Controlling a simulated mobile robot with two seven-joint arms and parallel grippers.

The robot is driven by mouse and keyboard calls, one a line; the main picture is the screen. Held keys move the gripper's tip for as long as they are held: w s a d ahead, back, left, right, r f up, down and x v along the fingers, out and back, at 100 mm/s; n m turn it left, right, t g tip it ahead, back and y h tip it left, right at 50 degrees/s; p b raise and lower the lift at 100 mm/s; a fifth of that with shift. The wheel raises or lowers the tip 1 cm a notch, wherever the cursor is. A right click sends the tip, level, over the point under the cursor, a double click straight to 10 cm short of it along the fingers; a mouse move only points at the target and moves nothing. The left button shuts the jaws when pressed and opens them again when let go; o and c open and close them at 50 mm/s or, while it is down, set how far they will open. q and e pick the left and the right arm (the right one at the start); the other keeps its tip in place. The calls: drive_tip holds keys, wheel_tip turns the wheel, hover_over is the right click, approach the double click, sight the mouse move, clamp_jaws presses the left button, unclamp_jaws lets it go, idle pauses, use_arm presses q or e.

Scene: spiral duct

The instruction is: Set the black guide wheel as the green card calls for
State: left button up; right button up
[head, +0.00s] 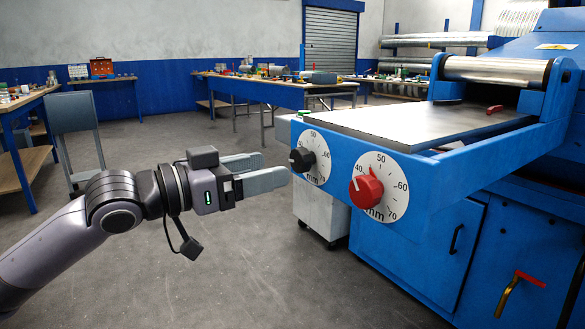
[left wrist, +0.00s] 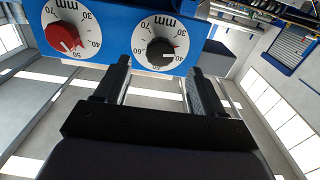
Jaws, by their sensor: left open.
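The black guide wheel (head: 301,159) is a knob on a white round dial in mm, on the blue machine's front face. Its pale mark points left in the head view, around the 40 side; I cannot read it exactly. It also shows upside down in the left wrist view (left wrist: 158,50). My left gripper (head: 273,169) is open and empty, just left of the dial and pointing at it. In the left wrist view its fingers (left wrist: 160,75) stand below the wheel, one toward each side, apart from it. I cannot make out a green card. My right gripper is out of view.
A red knob (head: 366,191) on a similar dial (head: 395,180) sits close to the right of the black one. A metal bed (head: 410,122) lies above them. A grey cart (head: 320,218) stands below. The floor (head: 230,270) around my left arm is clear.

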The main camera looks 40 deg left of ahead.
sight(296, 163)
use_arm(q)
drive_tip(key=shift+p+x, duration=0.6)
drive_tip(key=shift+x, duration=2.5)
drive_tip(key=c, duration=1)
